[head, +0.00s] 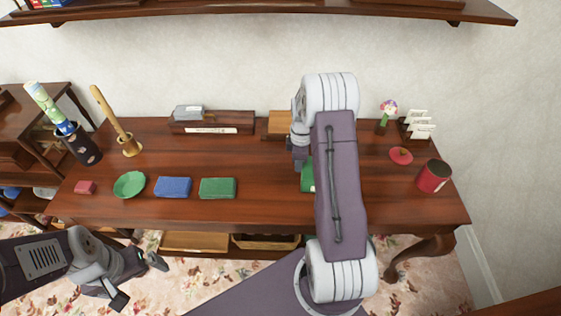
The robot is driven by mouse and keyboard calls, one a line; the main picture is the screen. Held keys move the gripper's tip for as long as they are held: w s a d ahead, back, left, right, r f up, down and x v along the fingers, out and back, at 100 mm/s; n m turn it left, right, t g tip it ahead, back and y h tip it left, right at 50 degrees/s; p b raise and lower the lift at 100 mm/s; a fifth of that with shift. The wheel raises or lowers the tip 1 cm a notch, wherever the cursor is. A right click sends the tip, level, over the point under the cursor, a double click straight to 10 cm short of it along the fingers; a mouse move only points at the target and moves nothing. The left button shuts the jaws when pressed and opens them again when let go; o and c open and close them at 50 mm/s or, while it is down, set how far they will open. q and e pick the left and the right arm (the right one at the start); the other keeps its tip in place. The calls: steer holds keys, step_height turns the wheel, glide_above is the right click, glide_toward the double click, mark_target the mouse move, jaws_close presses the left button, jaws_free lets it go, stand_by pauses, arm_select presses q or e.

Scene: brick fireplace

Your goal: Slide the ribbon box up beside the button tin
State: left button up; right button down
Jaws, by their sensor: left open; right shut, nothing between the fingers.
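I cannot tell for sure which box is the ribbon box. A green box (306,178) is mostly hidden behind my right arm, and a blue box (173,187) and another green box (218,188) lie to its left. A red cylinder (433,176) with a dark top, perhaps the button tin, stands near the table's right end. My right gripper (299,165) is shut and empty, just left of the partly hidden green box; I cannot tell whether they touch. My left gripper (139,281) is open and empty, in front of the table's front edge.
On the wooden table (255,155) are a green bowl (129,184), a small red block (85,187) and a red lid-like disc (401,156). Wooden holders line the back. A dark vase (82,148) stands at left. The tabletop between the arm and the red cylinder is mostly clear.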

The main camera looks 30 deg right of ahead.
steer(key=s+d+p, duration=0.1)
steer(key=s+d, duration=0.3)
steer(key=d, duration=0.2)
steer(key=s+d+p, duration=0.1)
steer(key=s+d, duration=0.3)
steer(key=d, duration=0.2)
steer(key=s+d+p, duration=0.1)
steer(key=s+d, duration=0.4)
steer(key=d, duration=0.1)
steer(key=shift+s+d, duration=0.1)
steer(key=shift+d, duration=0.2)
